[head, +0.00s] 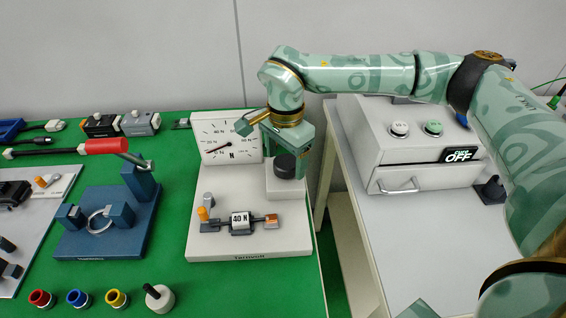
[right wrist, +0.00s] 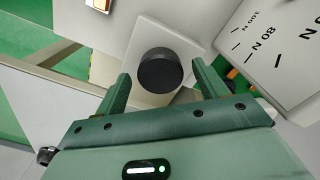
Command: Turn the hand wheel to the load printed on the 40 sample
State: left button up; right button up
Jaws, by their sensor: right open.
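The tester (head: 205,240) stands on the green bench. Its black hand wheel (head: 285,165) sits on a pale block at its right and also shows in the right wrist view (right wrist: 158,70). The sample marked 40 N (head: 240,222) lies across the tester's front part. My right gripper (right wrist: 161,75) is open, its fingers on either side of the wheel in the wrist view, with visible gaps; contact is not seen. My left gripper is not in view.
A blue fixture (head: 110,225) with a red-handled lever (head: 107,146) stands left of the tester. Several coloured rings (head: 78,298) and a black-knobbed piece (head: 158,297) lie in front. A white box (head: 405,150) with buttons stands on the side table at right.

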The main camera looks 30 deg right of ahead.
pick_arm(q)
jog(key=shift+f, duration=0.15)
pick_arm(e)
jog(key=shift+f, duration=0.55)
jog(key=c, duration=1)
